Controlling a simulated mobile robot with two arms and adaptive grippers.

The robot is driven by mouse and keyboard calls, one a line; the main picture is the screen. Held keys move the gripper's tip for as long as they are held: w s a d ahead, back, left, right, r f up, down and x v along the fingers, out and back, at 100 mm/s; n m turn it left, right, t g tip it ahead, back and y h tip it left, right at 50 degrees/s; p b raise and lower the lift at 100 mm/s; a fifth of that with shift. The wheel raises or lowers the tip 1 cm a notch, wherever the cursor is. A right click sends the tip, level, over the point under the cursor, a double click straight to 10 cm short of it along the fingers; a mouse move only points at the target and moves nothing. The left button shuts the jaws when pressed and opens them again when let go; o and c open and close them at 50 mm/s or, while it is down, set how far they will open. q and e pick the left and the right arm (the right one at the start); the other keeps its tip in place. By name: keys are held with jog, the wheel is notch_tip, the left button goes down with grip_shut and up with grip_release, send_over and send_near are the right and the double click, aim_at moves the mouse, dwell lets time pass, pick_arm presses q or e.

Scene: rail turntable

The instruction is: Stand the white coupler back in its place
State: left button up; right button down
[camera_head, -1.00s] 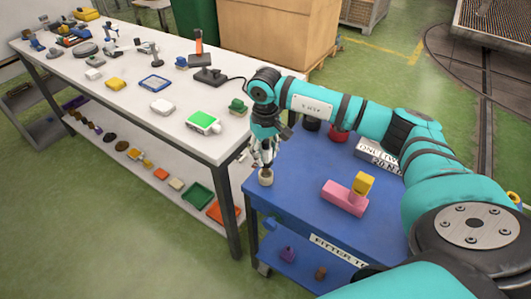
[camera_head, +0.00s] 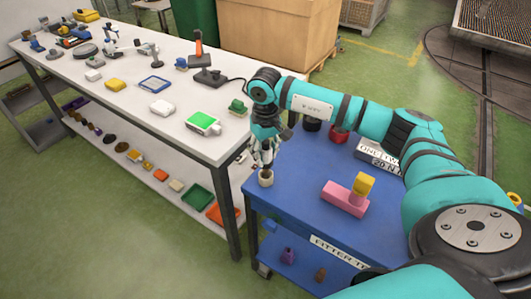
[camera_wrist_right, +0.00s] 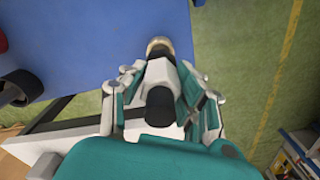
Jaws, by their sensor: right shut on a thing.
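My right gripper (camera_head: 265,163) points down at the left corner of the blue trolley (camera_head: 300,215). It is shut on a small cream-white cylinder with a dark top opening, which looks like the white coupler (camera_head: 266,179). The coupler appears upright below the fingers; whether it touches the trolley top I cannot tell. In the right wrist view the fingers (camera_wrist_right: 160,75) close around a pale and black part, and a cream round end (camera_wrist_right: 159,45) shows beyond them, near the trolley's edge. My left gripper is not in view.
A pink block (camera_head: 344,198) with a yellow block (camera_head: 363,184) stands on the trolley. A red item (camera_head: 338,134) and a lettered box (camera_head: 378,153) lie behind. A white workbench (camera_head: 135,70) with several small objects stands left. The trolley's front middle is clear.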

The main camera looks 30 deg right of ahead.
aim_at(265, 163)
jog(key=shift+f+b, duration=2.05)
jog(key=shift+f, duration=0.15)
jog(key=c, duration=0.9)
grip_release()
jog(key=shift+r, duration=0.1)
notch_tip(265, 163, up, 12)
